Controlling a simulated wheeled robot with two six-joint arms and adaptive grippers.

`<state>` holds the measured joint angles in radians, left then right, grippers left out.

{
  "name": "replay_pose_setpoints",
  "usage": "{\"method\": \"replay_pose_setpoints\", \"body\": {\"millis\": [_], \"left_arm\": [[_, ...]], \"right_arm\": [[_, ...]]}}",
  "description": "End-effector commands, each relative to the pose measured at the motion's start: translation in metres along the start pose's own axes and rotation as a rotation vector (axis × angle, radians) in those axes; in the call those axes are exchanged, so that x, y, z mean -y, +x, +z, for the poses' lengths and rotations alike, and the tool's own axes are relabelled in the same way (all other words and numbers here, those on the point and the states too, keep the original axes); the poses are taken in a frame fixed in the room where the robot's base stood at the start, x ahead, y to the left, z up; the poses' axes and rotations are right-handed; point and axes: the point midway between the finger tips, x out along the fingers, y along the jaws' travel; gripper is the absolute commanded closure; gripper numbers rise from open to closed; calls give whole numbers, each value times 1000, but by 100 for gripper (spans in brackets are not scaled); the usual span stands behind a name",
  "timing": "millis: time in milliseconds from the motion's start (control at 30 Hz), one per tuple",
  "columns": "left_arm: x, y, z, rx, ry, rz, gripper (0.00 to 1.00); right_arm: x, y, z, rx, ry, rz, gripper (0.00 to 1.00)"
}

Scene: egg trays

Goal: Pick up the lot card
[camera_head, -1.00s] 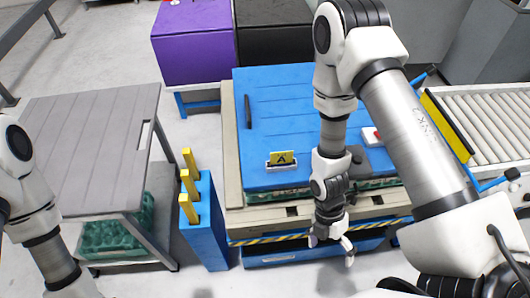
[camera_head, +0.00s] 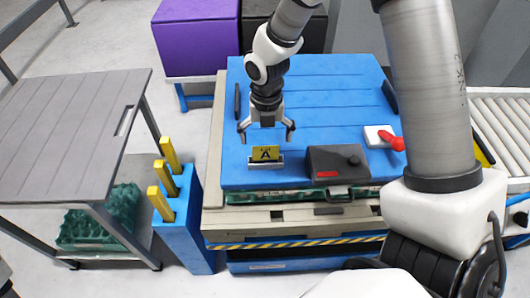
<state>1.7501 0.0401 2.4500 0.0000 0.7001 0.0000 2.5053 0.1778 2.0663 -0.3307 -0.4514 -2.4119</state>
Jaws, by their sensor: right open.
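The lot card (camera_head: 265,153) is a small yellow card with a dark letter A. It stands upright in a small grey holder (camera_head: 266,164) near the front edge of the blue lid (camera_head: 325,110). My right gripper (camera_head: 266,136) is open, its two fingers pointing down on either side of the card, just above or behind it. I cannot tell whether they touch it. My left gripper is out of view.
A dark box (camera_head: 337,163) with a red mark sits right of the card, and a white and red tool (camera_head: 384,138) lies farther right. A blue stand (camera_head: 180,222) with yellow bars and a grey table (camera_head: 70,130) are at left. Green egg trays (camera_head: 290,197) show under the lid.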

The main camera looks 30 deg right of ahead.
Motion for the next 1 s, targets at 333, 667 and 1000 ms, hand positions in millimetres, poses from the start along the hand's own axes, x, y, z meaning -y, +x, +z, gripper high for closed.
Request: {"method": "replay_pose_setpoints", "body": {"millis": [333,667,1000], "left_arm": [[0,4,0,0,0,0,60],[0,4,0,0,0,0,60],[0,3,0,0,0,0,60]], "right_arm": [[-1,44,0,-1,-1,-1,0],[-1,44,0,-1,-1,-1,54],[-1,40,0,-1,0,0,55]]}}
